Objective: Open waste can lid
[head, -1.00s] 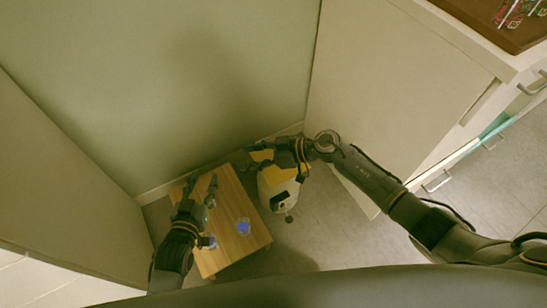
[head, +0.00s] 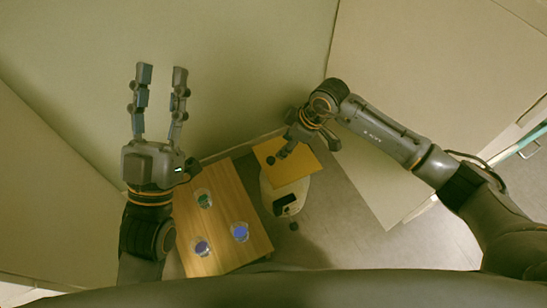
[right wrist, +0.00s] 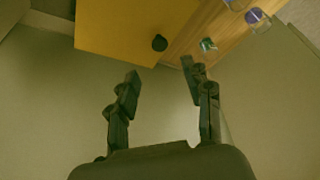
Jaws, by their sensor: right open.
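The waste can (head: 294,193) is in the lower middle of the head view, with a pale body and a dark panel on its front. Its flat yellow lid (head: 302,166) carries a round black knob; I cannot tell whether the lid is raised. The lid also shows at the top of the right wrist view (right wrist: 125,25), with the knob (right wrist: 159,43) just beyond the fingertips. My right gripper (head: 308,147) is open and empty over the lid's far edge; it also shows in the right wrist view (right wrist: 160,68). My left gripper (head: 161,72) is open and empty, above and left of the can.
Walls close in behind. A pale cabinet side (head: 420,95) stands at right. Floor (head: 335,215) in front of the can is clear.

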